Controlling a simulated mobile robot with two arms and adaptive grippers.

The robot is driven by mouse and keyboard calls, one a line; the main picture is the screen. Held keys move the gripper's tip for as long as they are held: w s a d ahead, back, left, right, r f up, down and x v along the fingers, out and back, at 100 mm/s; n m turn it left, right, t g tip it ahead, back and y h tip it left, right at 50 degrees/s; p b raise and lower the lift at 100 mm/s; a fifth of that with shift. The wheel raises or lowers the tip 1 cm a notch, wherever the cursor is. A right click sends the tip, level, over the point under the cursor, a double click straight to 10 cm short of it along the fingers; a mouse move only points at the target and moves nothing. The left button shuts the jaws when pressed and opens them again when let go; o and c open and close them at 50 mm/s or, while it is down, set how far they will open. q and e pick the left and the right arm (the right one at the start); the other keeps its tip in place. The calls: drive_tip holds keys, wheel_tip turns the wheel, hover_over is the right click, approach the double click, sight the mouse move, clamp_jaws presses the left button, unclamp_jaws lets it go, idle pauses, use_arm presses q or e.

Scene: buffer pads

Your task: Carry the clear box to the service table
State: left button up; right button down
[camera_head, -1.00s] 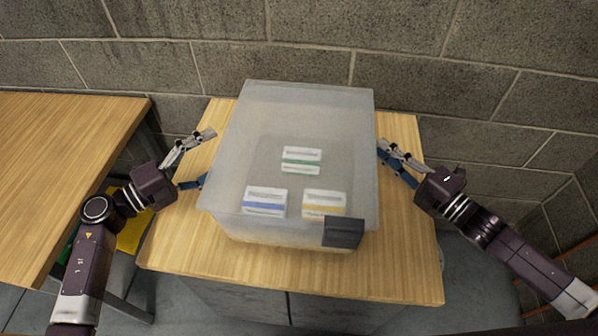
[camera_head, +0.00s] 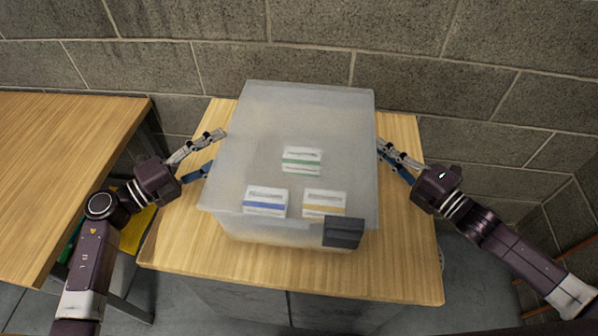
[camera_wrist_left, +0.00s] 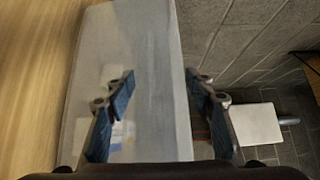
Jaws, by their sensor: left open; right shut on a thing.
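The clear box (camera_head: 285,232), translucent with a dark grey label plate (camera_head: 343,232) at its front right, sits on a wooden-topped stand (camera_head: 405,265). Inside are three white packs, with a green (camera_head: 301,160), a blue (camera_head: 265,201) and a yellow (camera_head: 324,204) stripe. My left gripper (camera_head: 217,150) is open at the box's left side, fingertips close to it. In the left wrist view, the box (camera_wrist_left: 155,60) shows behind and between the open fingers (camera_wrist_left: 160,82). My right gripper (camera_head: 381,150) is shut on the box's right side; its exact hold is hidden.
A second wooden table (camera_head: 60,170) stands at the left, its visible top bare, with a gap between it and the stand. Something yellow (camera_head: 128,235) shows below, beside that table. A grey block wall (camera_head: 310,50) closes off the back and right.

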use_arm(q)
drive_tip(key=shift+s+d+f, duration=0.1)
drive_tip(key=shift+s+f, duration=0.15)
drive_tip(key=shift+f, duration=0.4)
clamp_jaws()
drive_tip(key=shift+r+p, duration=0.4)
drive_tip(key=shift+r, duration=0.1)
drive_tip(key=r+p, duration=0.4)
drive_tip(key=shift+w+d+r, duration=0.2)
drive_tip(key=shift+r, duration=0.05)
